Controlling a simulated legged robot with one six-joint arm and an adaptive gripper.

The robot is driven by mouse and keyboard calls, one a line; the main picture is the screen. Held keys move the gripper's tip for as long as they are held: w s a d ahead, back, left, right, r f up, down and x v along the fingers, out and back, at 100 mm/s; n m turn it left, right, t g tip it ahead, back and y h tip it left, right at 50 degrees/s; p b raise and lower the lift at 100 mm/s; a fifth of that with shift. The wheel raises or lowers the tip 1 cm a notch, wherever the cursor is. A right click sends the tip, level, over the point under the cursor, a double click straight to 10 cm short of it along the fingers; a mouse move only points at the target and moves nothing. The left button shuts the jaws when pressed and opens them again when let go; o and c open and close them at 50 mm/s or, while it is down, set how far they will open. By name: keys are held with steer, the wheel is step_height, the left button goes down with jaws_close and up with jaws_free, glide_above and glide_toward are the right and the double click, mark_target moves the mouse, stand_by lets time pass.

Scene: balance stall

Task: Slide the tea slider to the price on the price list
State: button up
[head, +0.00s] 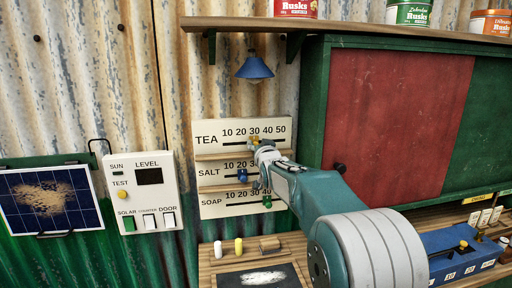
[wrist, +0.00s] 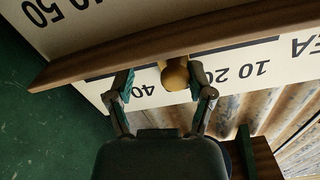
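The tea slider's yellow knob (head: 253,141) sits on the top row of a cream price board (head: 208,128), near the 30 mark. In the wrist view the yellow knob (wrist: 176,74) is between the two fingers of my gripper (wrist: 163,84). The fingers are apart: a gap shows between the left finger and the knob, and the right finger is close to it or touching. My gripper (head: 259,148) reaches the board from the lower right in the head view. I cannot make out a readable price list.
A blue salt knob (head: 242,175) and a green soap knob (head: 267,201) sit on the rows below. Wooden ledges (head: 211,156) divide the rows. A blue lamp (head: 255,68) hangs above. A dark slate (head: 232,278) with a white smear lies on the counter. A red-and-green cabinet (head: 395,110) stands right.

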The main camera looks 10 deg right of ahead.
steer(key=shift+s+a, duration=0.25)
steer(key=shift+a, duration=0.1)
steer(key=s, duration=1.1)
steer(key=shift+s+d, duration=0.2)
steer(key=s+f+n+g, duration=0.1)
steer(key=s+f+g, duration=0.3)
steer(key=s, duration=0.8)
steer(key=s+a+f+g, duration=0.1)
steer(key=s+f+g, duration=0.3)
steer(key=s, duration=0.8)
steer(key=s+a+f+n+g, duration=0.1)
steer(key=s+f+g, duration=0.3)
steer(key=s, duration=0.9)
step_height(320, 180, down, 3)
steer(key=shift+a+n, duration=0.15)
steer(key=shift+n, duration=0.15)
